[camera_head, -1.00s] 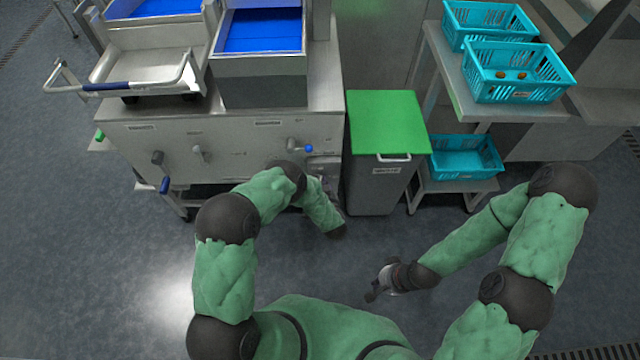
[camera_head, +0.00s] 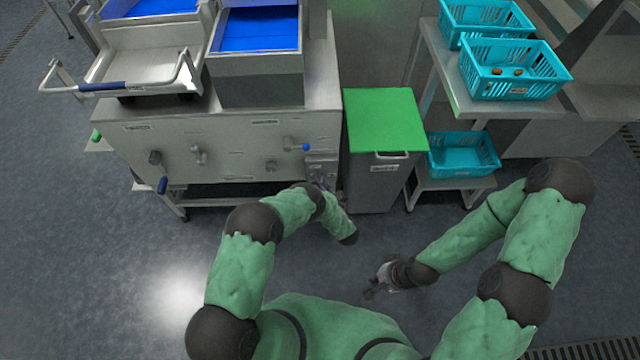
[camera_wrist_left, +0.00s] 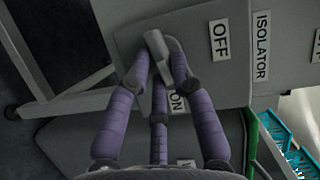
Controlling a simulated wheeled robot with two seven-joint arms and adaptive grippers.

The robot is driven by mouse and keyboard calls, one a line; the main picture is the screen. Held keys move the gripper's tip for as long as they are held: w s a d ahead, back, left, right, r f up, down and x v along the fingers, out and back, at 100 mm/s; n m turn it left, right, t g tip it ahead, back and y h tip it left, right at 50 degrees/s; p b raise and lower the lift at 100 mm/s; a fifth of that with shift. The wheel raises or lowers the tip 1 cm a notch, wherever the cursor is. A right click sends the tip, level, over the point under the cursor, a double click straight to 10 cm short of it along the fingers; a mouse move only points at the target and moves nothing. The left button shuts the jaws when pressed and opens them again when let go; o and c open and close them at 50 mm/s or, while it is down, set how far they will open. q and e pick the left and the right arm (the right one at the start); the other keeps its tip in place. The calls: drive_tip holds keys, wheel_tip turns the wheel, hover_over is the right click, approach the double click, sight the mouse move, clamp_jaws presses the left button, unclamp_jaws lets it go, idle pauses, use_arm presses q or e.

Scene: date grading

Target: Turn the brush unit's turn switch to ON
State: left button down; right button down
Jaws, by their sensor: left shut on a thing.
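The grey turn switch (camera_wrist_left: 156,44) shows in the left wrist view as a bar-shaped handle on a grey panel (camera_wrist_left: 195,72). An OFF label (camera_wrist_left: 220,40) is to its right and an ON label (camera_wrist_left: 177,103) is below it, partly behind a finger. My left gripper (camera_wrist_left: 163,62) has its purple fingers closed around the handle. In the head view my left gripper (camera_head: 326,178) is at the right end of the steel machine (camera_head: 225,150), largely hidden by its own arm. My right gripper (camera_head: 374,288) hangs over the floor, away from the machine; its fingers are too small to judge.
A grey bin with a green lid (camera_head: 385,122) stands close to the right of the machine. Turquoise crates (camera_head: 510,75) sit on a rack further right. A blue-tipped lever (camera_head: 305,147) projects just above my left gripper. The floor in front is clear.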

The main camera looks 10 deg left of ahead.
use_arm(q)
drive_tip(key=shift+f+m+t, duration=0.2)
drive_tip(key=shift+m+t, duration=0.1)
drive_tip(key=shift+m, duration=0.7)
drive_tip(key=c, duration=1.1)
unclamp_jaws()
drive_tip(key=shift+o, duration=0.2)
drive_tip(key=v, duration=1.2)
drive_tip(key=shift+f, duration=0.2)
drive_tip(key=shift+w+d, duration=0.1)
drive_tip(key=shift+w, duration=0.05)
